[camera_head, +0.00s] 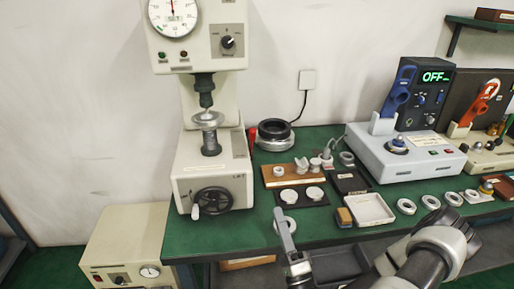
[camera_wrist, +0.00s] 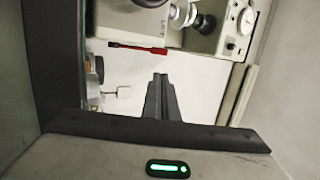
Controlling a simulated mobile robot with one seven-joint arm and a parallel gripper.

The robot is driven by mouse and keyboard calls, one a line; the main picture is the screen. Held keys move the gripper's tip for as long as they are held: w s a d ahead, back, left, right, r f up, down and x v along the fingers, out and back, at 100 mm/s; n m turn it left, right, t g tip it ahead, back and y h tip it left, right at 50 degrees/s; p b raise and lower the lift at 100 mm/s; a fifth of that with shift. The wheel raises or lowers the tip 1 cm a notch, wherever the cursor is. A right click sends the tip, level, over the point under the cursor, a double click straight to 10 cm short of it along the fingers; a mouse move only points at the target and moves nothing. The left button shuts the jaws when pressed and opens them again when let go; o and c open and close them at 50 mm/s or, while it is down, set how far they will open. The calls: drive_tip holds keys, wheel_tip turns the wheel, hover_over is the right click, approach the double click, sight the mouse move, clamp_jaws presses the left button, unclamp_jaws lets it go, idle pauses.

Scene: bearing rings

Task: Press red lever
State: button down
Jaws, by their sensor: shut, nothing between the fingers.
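The red lever (camera_head: 485,98) stands tilted on the cream device at the far right in the head view, against a dark panel. A blue lever (camera_head: 399,90) stands on the neighbouring device to its left. My gripper (camera_head: 280,214) is at the table's front edge, well to the left of the red lever and apart from it. It also shows in the wrist view (camera_wrist: 160,76), where its fingers are together with nothing between them. A thin red and black tool (camera_wrist: 137,48) shows ahead of it there. The lever on the cream device is not clearly seen in the wrist view.
A hardness tester (camera_head: 213,165) stands on the left of the green table (camera_head: 232,232). Rings, a wooden block (camera_head: 283,176) and a white tray (camera_head: 369,210) occupy the middle. The blue-lever device (camera_head: 405,155) stands between my gripper and the red lever's device.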

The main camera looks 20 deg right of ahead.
sight(254, 137)
drive_tip(key=p+x, duration=0.1)
drive_tip(key=x, duration=2.1)
drive_tip(key=shift+w+r+p, duration=0.1)
drive_tip(key=shift+r+p, duration=0.15)
drive_tip(key=shift+p, duration=0.1)
drive_tip(key=shift+r, duration=0.1)
